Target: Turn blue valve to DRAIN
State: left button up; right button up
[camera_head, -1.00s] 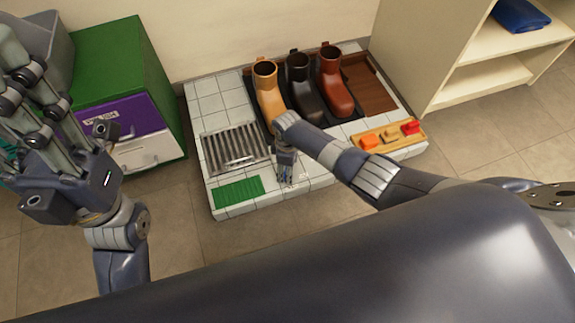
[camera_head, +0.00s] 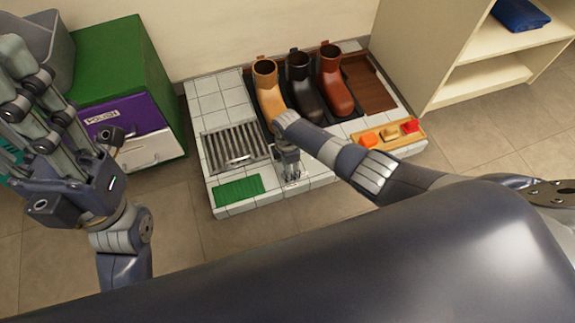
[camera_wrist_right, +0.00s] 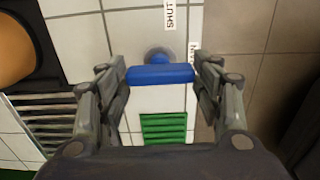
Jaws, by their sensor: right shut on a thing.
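The blue valve handle (camera_wrist_right: 160,74) is a bar in the right wrist view. It lies crosswise between the fingers of my right gripper (camera_wrist_right: 162,78), which is shut on its two ends. In the head view my right gripper (camera_head: 291,177) is at the front of the tiled platform, and the valve is hidden there. My left gripper (camera_head: 25,95) is raised at the left, empty, its fingers apart.
The tiled platform (camera_head: 208,98) bears a metal grate (camera_head: 237,146), a green mat (camera_head: 238,190), tan (camera_head: 268,95), black (camera_head: 303,90) and brown boots (camera_head: 336,88), and a wooden tray (camera_head: 396,144). A green cabinet (camera_head: 120,60) stands left, a cream shelf (camera_head: 440,60) right.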

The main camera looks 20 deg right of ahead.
dwell(0.3)
jog(key=o, duration=1.1)
jog(key=shift+c, duration=0.2)
jog(key=shift+r, duration=0.1)
notch_tip(320, 180, up, 12)
